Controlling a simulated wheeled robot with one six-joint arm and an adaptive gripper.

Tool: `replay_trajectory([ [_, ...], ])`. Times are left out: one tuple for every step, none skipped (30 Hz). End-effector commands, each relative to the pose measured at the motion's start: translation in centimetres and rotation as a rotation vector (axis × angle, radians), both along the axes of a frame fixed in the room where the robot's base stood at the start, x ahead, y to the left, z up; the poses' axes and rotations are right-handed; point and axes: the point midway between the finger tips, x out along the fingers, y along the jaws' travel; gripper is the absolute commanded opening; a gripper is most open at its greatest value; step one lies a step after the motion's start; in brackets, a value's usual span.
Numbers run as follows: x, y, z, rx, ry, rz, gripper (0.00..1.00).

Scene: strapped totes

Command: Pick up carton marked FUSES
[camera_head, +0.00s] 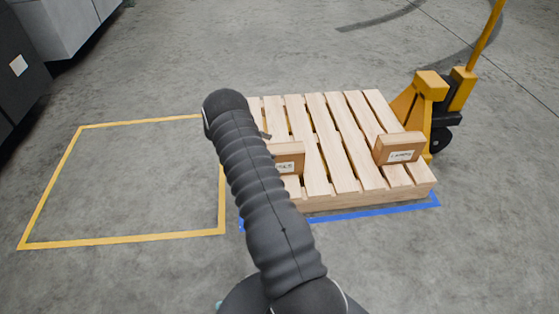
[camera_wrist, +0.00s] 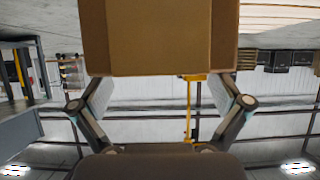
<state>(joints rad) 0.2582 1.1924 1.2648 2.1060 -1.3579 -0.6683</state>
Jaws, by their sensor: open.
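Two small brown cartons stand on a wooden pallet (camera_head: 334,150). The near-left carton (camera_head: 290,153) has a white label that is too small to read surely, and my arm hides its left part. The right carton (camera_head: 400,147) stands near the pallet's front right corner; its label is also hard to read. In the wrist view, a brown carton (camera_wrist: 160,38) fills the top middle, between and just beyond the fingertips of my gripper (camera_wrist: 159,88). The fingers are spread apart; I cannot tell whether they touch the carton. In the head view the gripper is mostly hidden behind my arm.
A yellow pallet jack (camera_head: 430,90) stands at the pallet's right. A blue floor line (camera_head: 340,217) runs along the pallet's front. An empty yellow-outlined floor area (camera_head: 125,237) lies to the left. Dark and grey cabinets (camera_head: 62,25) stand at the upper left.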

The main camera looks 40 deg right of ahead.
Motion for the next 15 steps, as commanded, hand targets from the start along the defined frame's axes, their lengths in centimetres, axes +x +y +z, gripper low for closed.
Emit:
replay_trajectory([
  [-0.3,-0.5,-0.5,0.0,0.002,-0.002,1.0],
  [-0.5,-0.8,-0.7,0.001,0.001,-0.003,1.0],
  [-0.7,-1.3,-1.1,0.002,0.001,-0.003,1.0],
  [-0.8,-1.6,-1.3,0.002,0.001,-0.003,1.0],
  [-1.1,-2.0,-1.5,0.0,0.0,-0.003,1.0],
  [-1.3,-2.4,-1.7,0.0,0.0,-0.003,1.0],
  [-1.4,-2.6,-1.9,0.001,0.001,-0.002,1.0],
  [-1.5,-2.8,-2.0,0.0,0.0,-0.001,1.0],
  [-1.6,-2.9,-2.1,0.001,0.0,-0.001,1.0],
  [-1.7,-3.0,-2.2,0.001,-0.001,0.0,1.0],
  [-1.7,-3.0,-2.2,0.001,-0.001,0.0,1.0],
  [-1.7,-3.0,-2.2,0.001,-0.001,0.0,1.0],
  [-1.7,-3.0,-2.2,0.001,-0.001,0.0,1.0],
  [-1.7,-3.0,-2.2,0.001,-0.001,0.0,1.0],
  [-1.7,-3.0,-2.2,0.001,-0.001,0.0,1.0],
])
